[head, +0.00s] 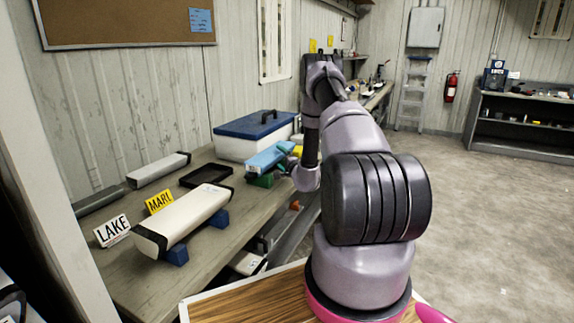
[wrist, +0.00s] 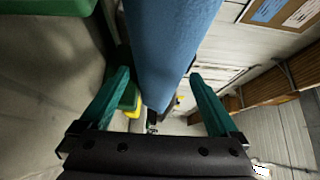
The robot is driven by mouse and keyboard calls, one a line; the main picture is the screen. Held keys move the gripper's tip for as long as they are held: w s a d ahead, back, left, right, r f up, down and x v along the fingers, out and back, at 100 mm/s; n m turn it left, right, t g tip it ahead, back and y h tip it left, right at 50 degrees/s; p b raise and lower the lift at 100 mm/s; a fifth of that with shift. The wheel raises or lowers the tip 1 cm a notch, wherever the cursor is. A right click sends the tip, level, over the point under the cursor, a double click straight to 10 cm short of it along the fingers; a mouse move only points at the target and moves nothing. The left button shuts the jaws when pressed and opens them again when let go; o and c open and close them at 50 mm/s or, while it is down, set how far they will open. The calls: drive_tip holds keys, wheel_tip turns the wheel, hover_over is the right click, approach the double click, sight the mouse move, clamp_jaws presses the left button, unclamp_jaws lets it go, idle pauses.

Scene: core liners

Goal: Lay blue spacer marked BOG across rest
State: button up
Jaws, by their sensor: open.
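The blue spacer (head: 266,157) lies low over the bench, in front of the blue-lidded box, with a green block (head: 262,181) beneath its near end. No BOG mark is legible. In the wrist view the spacer (wrist: 168,40) runs lengthwise between the two teal fingers of my gripper (wrist: 158,76). The fingers are spread, with a visible gap to the spacer on each side. In the head view my gripper (head: 286,165) is at the spacer's right end, partly hidden by my arm. I cannot tell how the spacer's far end is supported.
A white liner (head: 187,213) lies across blue supports (head: 177,254) near a yellow MARL sign (head: 158,201) and a white LAKE sign (head: 112,230). Behind are a black tray (head: 206,175), a grey-white liner (head: 158,169) and the blue-lidded box (head: 232,148). Bare bench shows at the front.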

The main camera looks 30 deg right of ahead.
drive_tip(key=s, duration=0.9)
drive_tip(key=shift+s+d, duration=0.1)
drive_tip(key=shift+s, duration=0.15)
